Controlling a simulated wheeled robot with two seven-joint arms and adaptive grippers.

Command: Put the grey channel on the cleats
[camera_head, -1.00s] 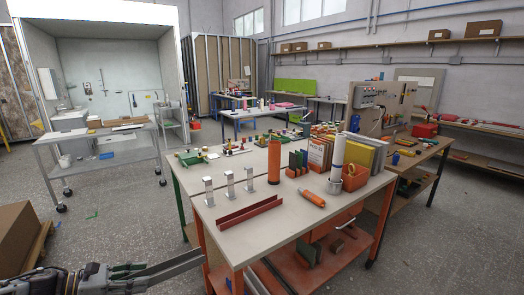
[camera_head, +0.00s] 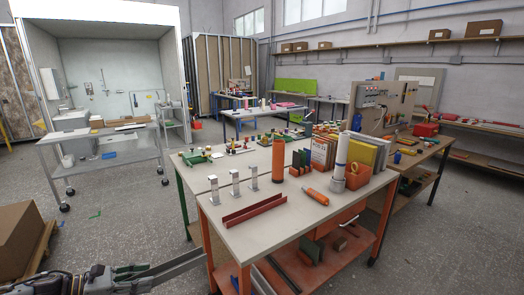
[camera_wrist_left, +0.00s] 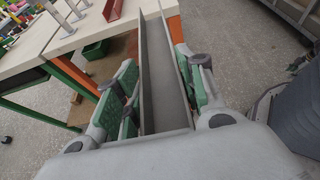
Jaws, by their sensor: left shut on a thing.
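The grey channel (camera_head: 178,267) is a long U-shaped trough, held low in front of the table's near left corner in the head view. In the left wrist view the channel (camera_wrist_left: 162,95) runs lengthwise away from me, its open side facing the camera. My left gripper (camera_head: 128,273) is shut on it, with green-padded fingers on both sides in the wrist view (camera_wrist_left: 160,85). The cleats are three pale metal uprights, the left (camera_head: 213,190), middle (camera_head: 235,183) and right (camera_head: 254,178), standing in a row on the table, apart from the channel. My right gripper is out of view.
A red channel (camera_head: 254,210) lies on the table (camera_head: 285,228) in front of the cleats. An orange cylinder (camera_head: 278,160), an orange-handled tool (camera_head: 315,196) and a white tube (camera_head: 341,158) are farther right. A brown box (camera_head: 20,238) is at the lower left.

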